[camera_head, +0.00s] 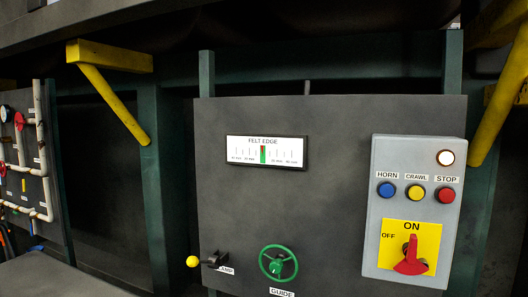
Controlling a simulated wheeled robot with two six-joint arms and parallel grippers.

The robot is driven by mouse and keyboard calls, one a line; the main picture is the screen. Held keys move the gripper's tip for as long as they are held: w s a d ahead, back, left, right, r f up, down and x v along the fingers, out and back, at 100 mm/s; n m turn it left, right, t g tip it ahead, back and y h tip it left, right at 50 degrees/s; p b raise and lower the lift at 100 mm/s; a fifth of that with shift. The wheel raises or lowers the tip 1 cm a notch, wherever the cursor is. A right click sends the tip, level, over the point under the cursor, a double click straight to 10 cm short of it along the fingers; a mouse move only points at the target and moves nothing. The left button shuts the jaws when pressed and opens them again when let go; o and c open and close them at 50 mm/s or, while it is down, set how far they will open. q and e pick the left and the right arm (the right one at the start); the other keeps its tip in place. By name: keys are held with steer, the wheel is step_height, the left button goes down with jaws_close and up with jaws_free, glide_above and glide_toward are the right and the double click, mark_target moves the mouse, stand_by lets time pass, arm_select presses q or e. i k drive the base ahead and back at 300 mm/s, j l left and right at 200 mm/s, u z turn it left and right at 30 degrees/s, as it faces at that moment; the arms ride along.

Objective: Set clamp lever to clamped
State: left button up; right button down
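The clamp lever (212,260) is at the lower left of the dark grey panel (330,200). It has a black hub and arm with a yellow ball knob (193,261) at its left end, so the lever points left, roughly level. It partly covers its label, of which "AMP" shows. The lever's depth and exact angle are hard to tell. Neither of my grippers is in view, and nothing is touching the lever.
A green handwheel (278,262) labelled GUIDE is right of the lever. A FELT EDGE gauge (266,152) is above. A grey switch box (377,245) with buttons and a red rotary switch (411,258) is at right. Yellow brackets (110,95) jut out above. Pipes (45,165) run at far left.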

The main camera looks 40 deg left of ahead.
mark_target(192, 262)
steer(key=u, duration=1.55)
steer(key=i+l+z, duration=0.1)
steer(key=z, duration=0.35)
